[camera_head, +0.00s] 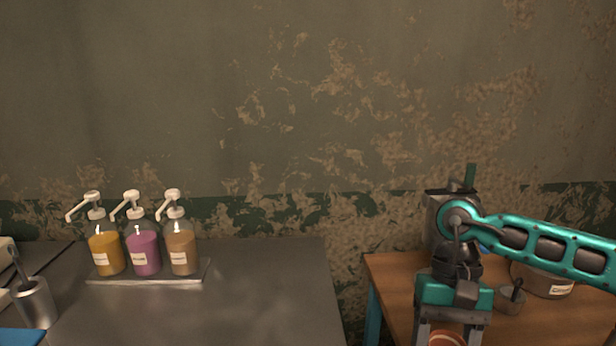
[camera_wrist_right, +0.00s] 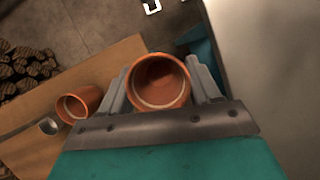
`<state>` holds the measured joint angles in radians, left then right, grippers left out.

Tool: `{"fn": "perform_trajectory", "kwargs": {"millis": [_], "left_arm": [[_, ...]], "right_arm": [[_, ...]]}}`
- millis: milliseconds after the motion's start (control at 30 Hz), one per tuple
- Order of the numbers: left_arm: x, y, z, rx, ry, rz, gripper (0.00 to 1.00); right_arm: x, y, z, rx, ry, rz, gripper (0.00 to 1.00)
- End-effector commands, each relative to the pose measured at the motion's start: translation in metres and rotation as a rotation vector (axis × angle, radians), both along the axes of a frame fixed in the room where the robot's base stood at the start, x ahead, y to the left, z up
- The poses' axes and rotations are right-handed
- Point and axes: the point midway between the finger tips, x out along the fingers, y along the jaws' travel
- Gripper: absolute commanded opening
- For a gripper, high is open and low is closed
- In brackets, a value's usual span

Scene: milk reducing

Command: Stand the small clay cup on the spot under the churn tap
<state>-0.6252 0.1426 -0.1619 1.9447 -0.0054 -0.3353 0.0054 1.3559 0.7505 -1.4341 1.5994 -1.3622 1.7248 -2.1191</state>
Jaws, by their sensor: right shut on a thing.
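My right gripper (camera_head: 452,335) is over the wooden table, its fingers pointing down and shut on a small clay cup (camera_head: 446,340). In the right wrist view the clay cup (camera_wrist_right: 158,82) sits between the two fingers (camera_wrist_right: 158,88), its open mouth facing the camera. A grey metal body (camera_head: 437,212), probably the churn, stands behind my right arm and is mostly hidden by it. My left gripper is not in view.
A second clay cup (camera_wrist_right: 78,104) and a small metal vessel (camera_wrist_right: 48,126) are on the wooden table (camera_head: 395,270). A labelled round container (camera_head: 543,284) stands at its right. Pump bottles (camera_head: 143,252) stand on the grey counter (camera_head: 265,290), whose right part is clear.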

Motion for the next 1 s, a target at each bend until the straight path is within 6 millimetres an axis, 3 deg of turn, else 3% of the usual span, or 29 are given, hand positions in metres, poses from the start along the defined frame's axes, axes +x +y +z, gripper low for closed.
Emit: {"fn": "perform_trajectory", "kwargs": {"millis": [233, 1000], "left_arm": [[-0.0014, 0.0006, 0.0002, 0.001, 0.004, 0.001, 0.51], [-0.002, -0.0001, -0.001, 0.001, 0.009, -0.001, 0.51]], "right_arm": [[0.0001, -0.0011, -0.0036, 0.002, 0.0, 0.14, 0.3], [0.0001, -0.0012, -0.003, 0.003, -0.002, 0.14, 0.3]]}}
